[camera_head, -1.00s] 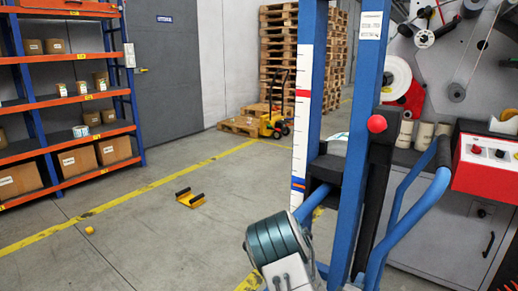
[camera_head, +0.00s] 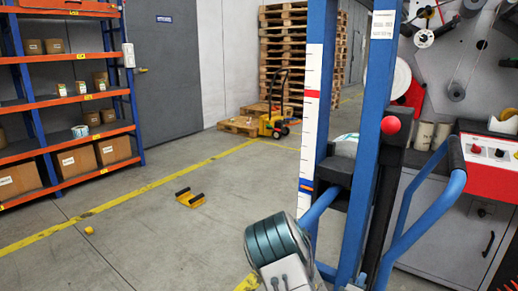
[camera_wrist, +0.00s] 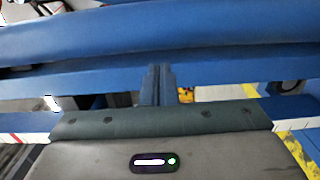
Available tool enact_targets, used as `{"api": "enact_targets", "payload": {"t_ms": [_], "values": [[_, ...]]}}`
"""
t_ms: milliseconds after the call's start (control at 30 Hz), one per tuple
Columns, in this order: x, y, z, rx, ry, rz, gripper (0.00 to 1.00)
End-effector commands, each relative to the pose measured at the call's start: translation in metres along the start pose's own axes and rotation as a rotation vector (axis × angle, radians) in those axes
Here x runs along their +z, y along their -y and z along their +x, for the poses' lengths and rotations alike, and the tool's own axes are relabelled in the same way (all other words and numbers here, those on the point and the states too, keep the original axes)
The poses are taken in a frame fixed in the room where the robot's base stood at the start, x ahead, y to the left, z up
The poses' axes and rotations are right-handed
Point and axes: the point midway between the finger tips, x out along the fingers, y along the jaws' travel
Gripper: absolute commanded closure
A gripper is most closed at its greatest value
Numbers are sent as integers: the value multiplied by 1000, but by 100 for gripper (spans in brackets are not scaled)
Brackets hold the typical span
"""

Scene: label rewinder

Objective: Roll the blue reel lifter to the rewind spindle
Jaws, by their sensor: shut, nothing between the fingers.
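The blue reel lifter (camera_head: 376,130) stands upright in front of me, with a twin-post mast, a white scale strip and a red knob. Its curved blue handle (camera_head: 430,207) reaches to the right. In the wrist view, blue bars of the lifter (camera_wrist: 160,30) cross the picture. My gripper (camera_wrist: 157,72) is shut and empty, its fingertips close to a blue bar; I cannot tell whether they touch it. In the head view the fingers are hidden. The rewinder (camera_head: 475,85) is behind the lifter at right, its white reel and red disc partly covered by the mast; which spindle is the rewind one is unclear.
A red control box (camera_head: 489,163) sits on the grey cabinet (camera_head: 450,225) right of the lifter. A yellow cradle (camera_head: 190,199) and small yellow object (camera_head: 89,230) lie on the floor at left. Shelving (camera_head: 65,100) stands far left, stacked pallets (camera_head: 285,60) at the back. The left floor is mostly clear.

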Motion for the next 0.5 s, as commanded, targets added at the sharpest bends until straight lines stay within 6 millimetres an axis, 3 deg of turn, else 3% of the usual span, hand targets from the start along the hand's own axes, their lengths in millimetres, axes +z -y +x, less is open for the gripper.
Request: {"api": "enact_targets", "payload": {"t_ms": [333,500], "values": [[-23,0,0,-1,-2,1,100],[-23,1,-15,-2,-3,1,100]]}}
